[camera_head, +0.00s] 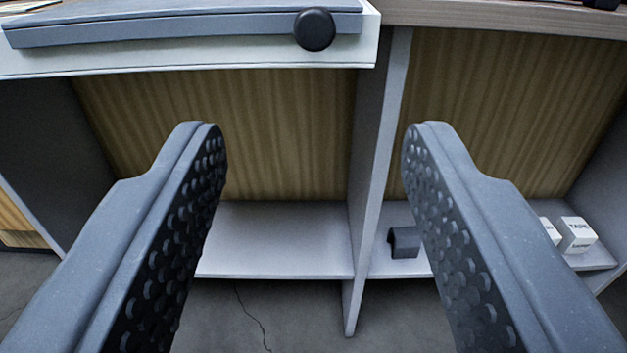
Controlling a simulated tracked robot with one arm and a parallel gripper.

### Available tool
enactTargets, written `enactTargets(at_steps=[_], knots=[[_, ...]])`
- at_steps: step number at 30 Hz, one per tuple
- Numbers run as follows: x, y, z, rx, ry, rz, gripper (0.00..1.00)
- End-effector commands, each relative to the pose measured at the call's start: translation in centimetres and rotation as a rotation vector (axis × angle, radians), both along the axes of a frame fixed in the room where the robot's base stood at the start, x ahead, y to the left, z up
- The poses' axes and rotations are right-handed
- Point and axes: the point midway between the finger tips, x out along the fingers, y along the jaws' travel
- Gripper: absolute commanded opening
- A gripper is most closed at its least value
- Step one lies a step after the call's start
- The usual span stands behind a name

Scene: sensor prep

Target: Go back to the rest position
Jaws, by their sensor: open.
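My gripper (313,135) is open and empty. Its two grey fingers with studded inner pads reach up from the bottom left and bottom right of the view. Between and beyond the fingertips is the open front of a grey shelf unit with a wood-grain back. No object is between the fingers, and neither finger visibly touches anything.
A grey slab with a black round knob (315,30) lies on the white worktop edge (200,68). A grey upright divider (376,170) splits the unit. A dark curved block (404,242) and small white boxes (577,235) sit on the lower right shelf. The lower left shelf (280,240) looks clear.

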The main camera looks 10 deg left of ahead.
Motion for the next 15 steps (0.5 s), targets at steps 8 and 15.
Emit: enactTargets(at_steps=[8, 15], knots=[[0.0, -0.1, 0.0, 0.000, 0.000, -0.002, 0.47], [1.6, -0.5, 3.4, 0.002, 0.004, -0.019, 0.47]])
